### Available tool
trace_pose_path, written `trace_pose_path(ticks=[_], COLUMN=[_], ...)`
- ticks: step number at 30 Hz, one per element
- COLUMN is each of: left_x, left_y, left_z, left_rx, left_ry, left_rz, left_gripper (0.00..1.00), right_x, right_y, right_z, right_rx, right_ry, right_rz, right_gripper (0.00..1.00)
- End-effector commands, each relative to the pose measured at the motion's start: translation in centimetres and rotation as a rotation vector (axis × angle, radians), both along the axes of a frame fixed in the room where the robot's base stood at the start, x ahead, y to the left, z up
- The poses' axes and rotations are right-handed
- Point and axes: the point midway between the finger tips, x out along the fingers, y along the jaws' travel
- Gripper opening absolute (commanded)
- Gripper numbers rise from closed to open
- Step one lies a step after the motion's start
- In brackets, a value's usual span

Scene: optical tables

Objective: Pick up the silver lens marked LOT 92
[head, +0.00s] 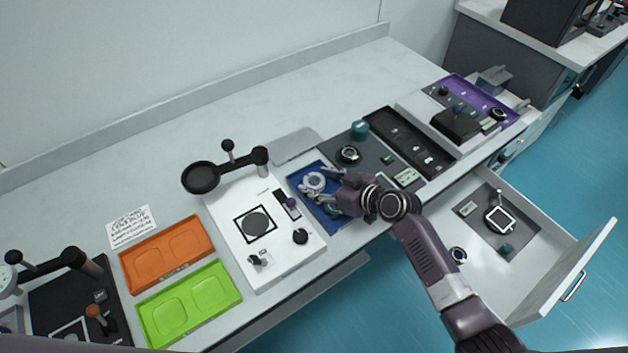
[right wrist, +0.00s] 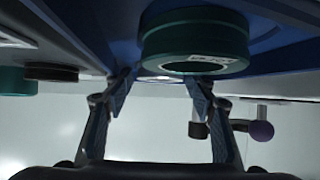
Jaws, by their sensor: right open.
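A silver ring-shaped lens (head: 313,181) lies in the blue tray (head: 294,180); its marking is too small to read. My right gripper (head: 325,187) is open over this tray, its fingertips close beside the silver lens. A teal ringed lens (head: 333,209) sits in the same tray, partly hidden by the gripper. In the right wrist view, the teal lens (right wrist: 195,42) with a pale label stands large beyond my open fingers (right wrist: 159,78). Nothing is held between the fingers. My left gripper is out of view.
A white platform (head: 226,216) with a black post and dish stands left of the tray. A grey mat (head: 373,150) with a dark lens and a teal lens (head: 359,129) lies to the right.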

Motion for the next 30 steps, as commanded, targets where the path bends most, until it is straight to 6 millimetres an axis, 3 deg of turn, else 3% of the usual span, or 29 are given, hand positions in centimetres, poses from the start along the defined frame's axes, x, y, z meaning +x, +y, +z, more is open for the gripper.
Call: trace_pose_path(ticks=[8, 18, 26, 30], left_x=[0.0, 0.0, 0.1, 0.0], left_y=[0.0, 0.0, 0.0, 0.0], left_z=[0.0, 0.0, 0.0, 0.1], left_rx=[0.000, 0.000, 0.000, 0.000], left_ry=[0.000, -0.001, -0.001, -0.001], left_rz=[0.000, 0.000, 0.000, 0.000], left_gripper=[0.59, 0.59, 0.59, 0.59], right_x=[0.1, 0.1, 0.1, 0.1], right_y=[0.1, 0.1, 0.1, 0.1], right_z=[-0.2, -0.2, -0.1, 0.9], right_rx=[-0.001, -0.001, -0.003, -0.001], right_ry=[0.001, 0.001, 0.001, 0.000], right_rz=[0.000, 0.000, 0.000, 0.003], right_gripper=[0.52, 0.17, 0.17, 0.17])
